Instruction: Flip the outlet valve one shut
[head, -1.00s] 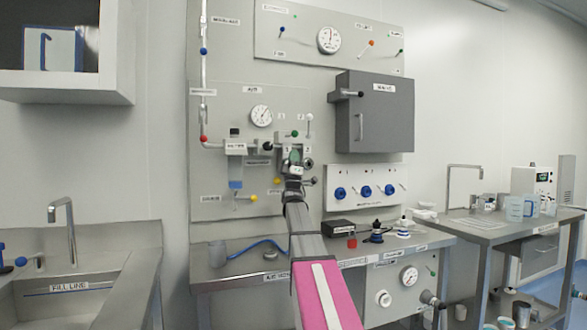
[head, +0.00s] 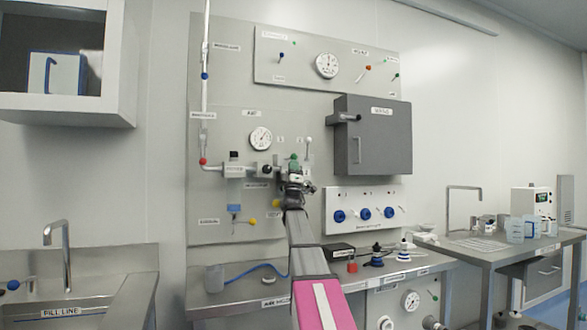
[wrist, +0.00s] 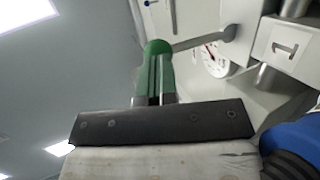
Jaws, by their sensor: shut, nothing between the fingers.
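Outlet valve one has a green-tipped handle (head: 294,160), which shows just above my gripper in the head view. In the wrist view my gripper (wrist: 155,101) is shut and empty, close to the handle's lower end. I cannot tell whether they touch.
A white-tipped lever (head: 308,141) stands just right of the green handle. A grey cabinet (head: 373,136) juts out to the right, and a panel with blue knobs (head: 366,211) is below it. A pressure gauge (head: 261,138) is to the left. The bench (head: 215,300) lies below.

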